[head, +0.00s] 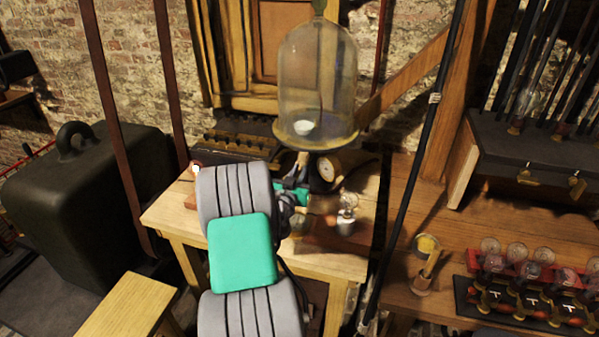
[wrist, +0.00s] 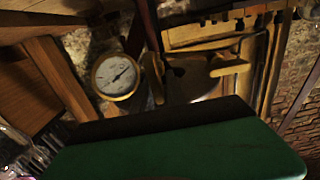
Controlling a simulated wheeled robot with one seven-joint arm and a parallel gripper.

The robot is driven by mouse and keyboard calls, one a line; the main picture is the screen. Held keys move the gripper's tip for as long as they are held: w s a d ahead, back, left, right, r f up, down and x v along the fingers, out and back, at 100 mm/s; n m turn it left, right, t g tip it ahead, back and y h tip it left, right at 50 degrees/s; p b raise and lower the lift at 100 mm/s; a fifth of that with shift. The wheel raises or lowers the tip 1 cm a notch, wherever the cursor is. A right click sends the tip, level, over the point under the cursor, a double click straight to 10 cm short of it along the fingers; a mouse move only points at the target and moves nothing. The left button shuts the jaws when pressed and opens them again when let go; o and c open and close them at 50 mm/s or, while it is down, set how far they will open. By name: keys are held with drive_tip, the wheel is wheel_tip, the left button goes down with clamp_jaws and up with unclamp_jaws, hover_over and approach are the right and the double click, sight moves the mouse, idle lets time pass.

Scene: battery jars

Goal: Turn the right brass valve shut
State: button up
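A glass bell jar (head: 317,75) stands on a brass-rimmed plate on the wooden table, with a round dial gauge (head: 328,169) below it. In the wrist view the gauge (wrist: 116,76) shows at upper left. A short yellowish bar (wrist: 230,68), which looks like a brass valve handle, lies right of the gauge. I cannot tell whether it is the right valve or how far it is turned. My gripper (head: 293,193) is at the pump's base, left of the gauge, mostly hidden by my arm. Its green body fills the lower wrist view. Its fingertips and any contact are hidden.
A small glass and metal piece (head: 346,214) stands on the table (head: 335,262) right of my arm. A dark slotted rack (head: 235,147) is behind. A black pole (head: 417,150) rises at right, before a bench with a red-topped jar rack (head: 520,270).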

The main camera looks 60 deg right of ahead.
clamp_jaws()
drive_tip(key=shift+f+m+b, duration=0.15)
drive_tip(key=shift+m+b, duration=0.15)
drive_tip(key=shift+b, duration=0.45)
drive_tip(key=m+b, duration=0.1)
drive_tip(key=b, duration=0.3)
drive_tip(key=s+m+b, duration=0.1)
drive_tip(key=m+b, duration=0.1)
drive_tip(key=b, duration=0.1)
drive_tip(key=shift+d+f+b, duration=0.1)
drive_tip(key=shift+f+b, duration=0.25)
drive_tip(key=shift+f, duration=0.05)
drive_tip(key=m+b, duration=0.4)
drive_tip(key=b, duration=0.5)
drive_tip(key=s+f+m+b, duration=0.1)
drive_tip(key=m+b, duration=0.4)
drive_tip(key=b, duration=0.4)
drive_tip(key=m+b, duration=0.5)
drive_tip(key=b, duration=0.4)
drive_tip(key=shift+s+d+f+b, duration=0.1)
drive_tip(key=shift+s+f+b, duration=0.15)
drive_tip(key=shift+b, duration=0.15)
drive_tip(key=shift+r+m, duration=0.1)
drive_tip(key=shift+m, duration=0.2)
